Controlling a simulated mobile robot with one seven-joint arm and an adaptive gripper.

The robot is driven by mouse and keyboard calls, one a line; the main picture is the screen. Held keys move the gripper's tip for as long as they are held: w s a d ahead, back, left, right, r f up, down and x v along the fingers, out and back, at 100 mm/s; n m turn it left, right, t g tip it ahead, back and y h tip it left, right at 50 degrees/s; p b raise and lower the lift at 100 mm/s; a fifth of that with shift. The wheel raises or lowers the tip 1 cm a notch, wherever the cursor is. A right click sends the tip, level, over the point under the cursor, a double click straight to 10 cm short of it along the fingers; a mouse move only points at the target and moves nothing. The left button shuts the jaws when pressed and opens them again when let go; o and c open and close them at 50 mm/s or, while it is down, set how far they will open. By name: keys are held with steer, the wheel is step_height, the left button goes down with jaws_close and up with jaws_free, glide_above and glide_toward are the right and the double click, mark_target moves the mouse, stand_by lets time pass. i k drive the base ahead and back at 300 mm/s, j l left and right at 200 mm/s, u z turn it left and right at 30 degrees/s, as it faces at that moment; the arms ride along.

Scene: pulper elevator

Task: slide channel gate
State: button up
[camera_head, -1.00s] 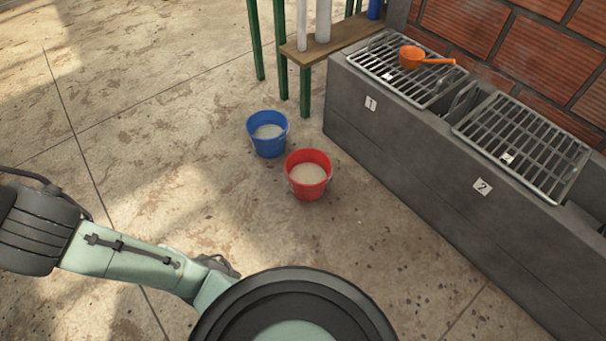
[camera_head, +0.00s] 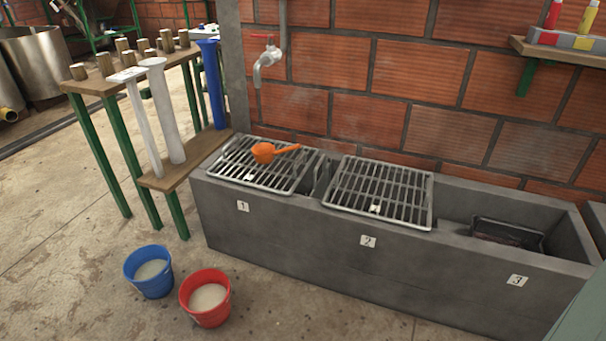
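A grey concrete trough (camera_head: 290,240) runs along the brick wall, with sections labelled 1, 2 and 3. Section 3 is open and holds a dark tray-like piece (camera_head: 505,236). My gripper is not in view; only a pale green part, likely mine, shows at the lower right edge.
An orange scoop (camera_head: 263,153) lies on grate 1. A tap (camera_head: 268,62) hangs above it. A blue bucket (camera_head: 150,272) and a red bucket (camera_head: 206,298) stand on the floor in front. A wooden rack (camera_head: 108,85) with tubes stands left.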

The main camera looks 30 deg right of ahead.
mark_target(320, 187)
steer(key=i+l+z, duration=0.1)
steer(key=i, duration=0.3)
steer(key=i+l+z, duration=0.1)
steer(key=i, duration=0.35)
steer(key=l, duration=0.1)
